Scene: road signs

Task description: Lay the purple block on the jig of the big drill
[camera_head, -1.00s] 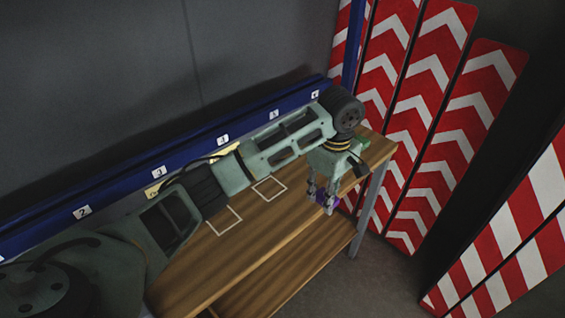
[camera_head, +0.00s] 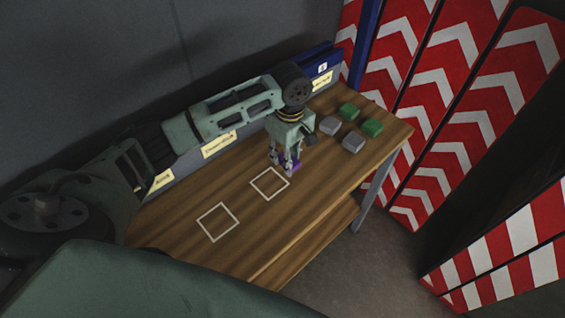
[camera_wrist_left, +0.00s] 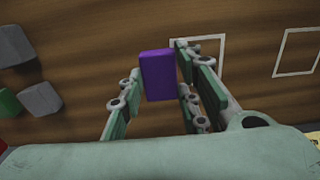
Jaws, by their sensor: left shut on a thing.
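The purple block (camera_head: 294,168) shows only in part between the fingers of my left gripper (camera_head: 286,167) in the head view. In the left wrist view the purple block (camera_wrist_left: 158,76) stands out clearly, with a finger of the left gripper (camera_wrist_left: 158,68) on each side. The gripper is shut on it and points down over the wooden table, close to the far white square outline (camera_head: 259,176). I cannot tell whether the block touches the table. I can make out no drill or jig in either view. My right gripper is not in view.
Two green blocks (camera_head: 372,127) and two grey blocks (camera_head: 353,142) sit at the right end of the wooden table (camera_head: 300,215). A second white square outline (camera_head: 208,212) is nearer and empty. Yellow labels (camera_head: 219,145) line the back ledge. Red-and-white chevron boards (camera_head: 440,120) stand at the right.

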